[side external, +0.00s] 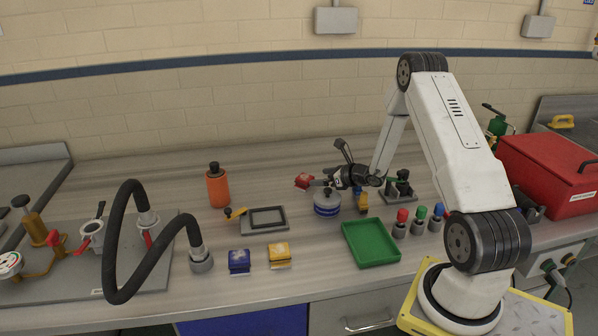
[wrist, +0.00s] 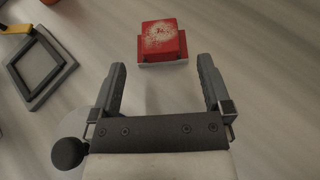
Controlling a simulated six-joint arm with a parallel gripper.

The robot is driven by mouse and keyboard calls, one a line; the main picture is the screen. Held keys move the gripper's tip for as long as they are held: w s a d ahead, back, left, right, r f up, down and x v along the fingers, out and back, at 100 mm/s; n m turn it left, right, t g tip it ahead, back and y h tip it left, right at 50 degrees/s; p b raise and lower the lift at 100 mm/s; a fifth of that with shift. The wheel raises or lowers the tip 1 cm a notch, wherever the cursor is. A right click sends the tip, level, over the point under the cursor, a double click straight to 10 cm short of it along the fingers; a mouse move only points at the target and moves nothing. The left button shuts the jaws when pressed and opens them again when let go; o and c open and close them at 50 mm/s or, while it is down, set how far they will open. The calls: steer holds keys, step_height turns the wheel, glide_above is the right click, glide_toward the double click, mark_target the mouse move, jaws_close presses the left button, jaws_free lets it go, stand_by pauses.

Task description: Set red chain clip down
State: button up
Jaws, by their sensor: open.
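The red chain clip (side external: 304,180) is a small red block with a pale speckled top on a light base. In the wrist view the red chain clip (wrist: 161,40) lies on the bench beyond my fingertips, roughly centred between them. My gripper (side external: 322,183) points left toward it, low over the bench. In the wrist view my gripper (wrist: 160,75) has its two fingers wide apart with nothing between them. In the side view the clip lies just left of the fingertips, and the exact gap is hard to tell.
A blue-and-white round container (side external: 327,203) stands just below my gripper. A grey square frame (side external: 264,219), a blue clip (side external: 239,261), a yellow clip (side external: 279,255) and a green tray (side external: 371,243) lie nearer the front. An orange bottle (side external: 218,187) stands left. Bench behind the red clip is clear.

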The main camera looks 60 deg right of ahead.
mark_target(304, 177)
steer(key=shift+x, duration=0.95)
steer(key=shift+w, duration=0.1)
steer(key=shift+x, duration=2.5)
jaws_close()
steer(key=shift+r, duration=0.1)
